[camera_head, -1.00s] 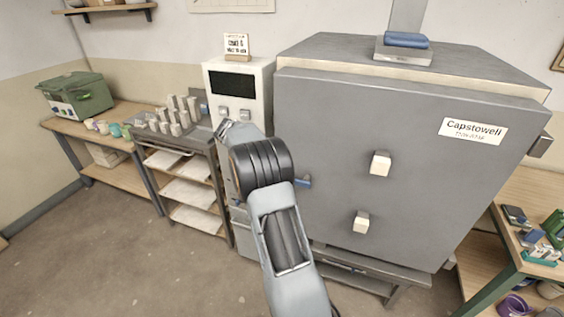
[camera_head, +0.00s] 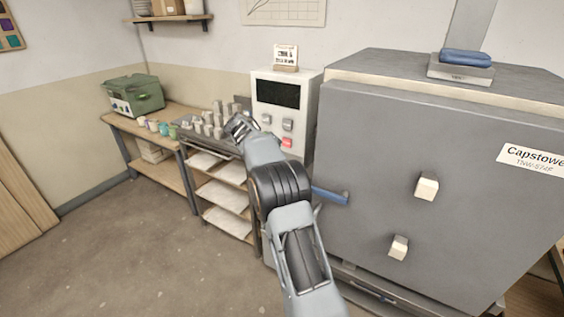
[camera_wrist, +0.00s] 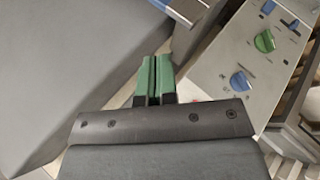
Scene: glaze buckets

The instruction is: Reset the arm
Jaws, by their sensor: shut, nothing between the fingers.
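My arm reaches up through the middle of the head view, its gripper (camera_head: 238,126) in front of the shelf and left of the white control box (camera_head: 283,105). In the wrist view my gripper's green fingers (camera_wrist: 155,78) are together, with nothing between them. A panel with green and blue knobs (camera_wrist: 232,62) lies to their right in that view. The large grey kiln (camera_head: 375,150) stands to the right of my arm, with a blue handle (camera_head: 331,196) at its left edge. The fingertips are small in the head view.
A shelf unit (camera_head: 222,192) with several pale cups on top stands behind my gripper. A wooden bench (camera_head: 118,122) holds a green bin (camera_head: 135,96) and small coloured cups. The floor (camera_head: 150,250) at left is clear. A blue object (camera_head: 465,57) rests on the kiln.

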